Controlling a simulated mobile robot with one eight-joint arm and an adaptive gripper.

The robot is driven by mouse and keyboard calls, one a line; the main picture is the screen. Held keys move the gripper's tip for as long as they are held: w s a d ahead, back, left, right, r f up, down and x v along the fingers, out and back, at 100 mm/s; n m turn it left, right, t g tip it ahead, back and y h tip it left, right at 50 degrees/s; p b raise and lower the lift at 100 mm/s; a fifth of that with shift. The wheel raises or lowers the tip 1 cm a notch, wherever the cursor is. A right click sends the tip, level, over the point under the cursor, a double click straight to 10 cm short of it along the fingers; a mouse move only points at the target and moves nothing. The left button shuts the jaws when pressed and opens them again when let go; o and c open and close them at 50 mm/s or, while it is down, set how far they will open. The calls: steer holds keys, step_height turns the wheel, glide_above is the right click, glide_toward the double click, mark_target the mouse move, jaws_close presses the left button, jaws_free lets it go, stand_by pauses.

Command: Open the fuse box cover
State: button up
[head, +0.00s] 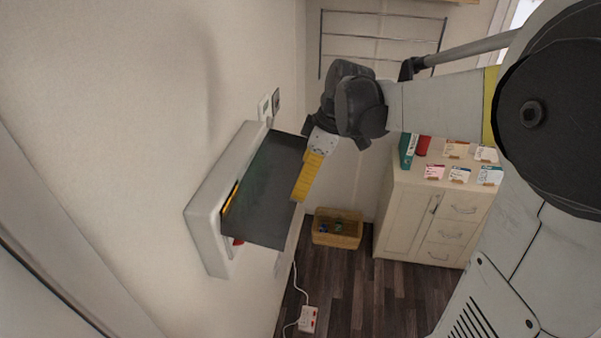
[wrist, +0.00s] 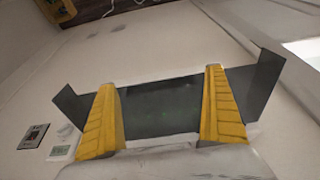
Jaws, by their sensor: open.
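The fuse box (head: 208,212) is a white housing on the wall, left of centre in the head view. Its dark see-through cover (head: 266,192) stands out from the housing at an angle, and some orange and red parts show behind it. My gripper (head: 300,192) has yellow fingers and is at the cover's outer right side. In the wrist view, the two fingers of my gripper (wrist: 160,95) are spread wide, with the dark cover (wrist: 160,108) behind and between them. Nothing is held between them. I cannot tell whether a finger touches the cover.
Small wall switches (head: 269,106) sit just beyond the fuse box. A cream cabinet (head: 408,215) with cards on top stands at the right. A yellow crate (head: 337,228) and a white power strip (head: 308,318) lie on the dark floor. A wall rack (head: 380,38) hangs at the back.

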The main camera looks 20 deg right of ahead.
steer(key=v, duration=1.2)
